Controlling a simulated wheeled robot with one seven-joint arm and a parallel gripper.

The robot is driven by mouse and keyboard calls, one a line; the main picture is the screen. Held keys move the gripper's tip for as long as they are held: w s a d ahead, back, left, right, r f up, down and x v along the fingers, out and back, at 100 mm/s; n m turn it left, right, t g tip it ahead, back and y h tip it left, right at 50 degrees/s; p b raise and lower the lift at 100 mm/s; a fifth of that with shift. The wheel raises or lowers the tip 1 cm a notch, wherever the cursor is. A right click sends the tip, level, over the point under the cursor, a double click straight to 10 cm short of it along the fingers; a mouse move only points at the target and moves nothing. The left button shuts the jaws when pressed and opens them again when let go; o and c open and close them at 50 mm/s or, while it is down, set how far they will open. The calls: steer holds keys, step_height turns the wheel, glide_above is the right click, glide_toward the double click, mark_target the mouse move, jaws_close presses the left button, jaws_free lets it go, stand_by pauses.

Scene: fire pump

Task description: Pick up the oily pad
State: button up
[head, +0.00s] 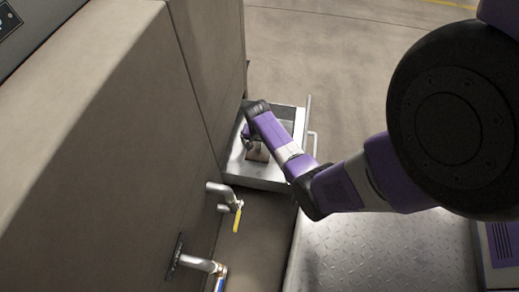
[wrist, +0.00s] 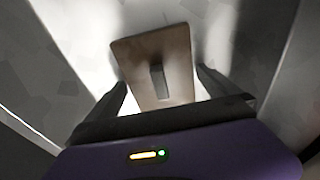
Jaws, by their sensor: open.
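The oily pad (wrist: 176,45) is a flat brown rectangle with a grey raised bar on top. In the head view the pad (head: 258,154) lies in a metal tray (head: 262,180), partly hidden by my arm. My gripper (wrist: 161,78) is open, its two dark fingers on either side of the pad's near part. In the head view my gripper (head: 250,137) is over the tray and mostly hidden by the wrist. I cannot tell whether the fingers touch the pad or the tray floor.
A large beige cabinet (head: 110,110) stands close on the left. Pipes with a yellow-handled valve (head: 238,217) stick out of it in front of the tray. The tray has raised walls and a rail (head: 314,140) at its right. Open floor (head: 340,60) lies beyond.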

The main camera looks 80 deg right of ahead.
steer(key=shift+r, duration=0.1)
steer(key=c, duration=1.1)
steer(key=shift+c, duration=0.2)
steer(key=shift+r, duration=0.1)
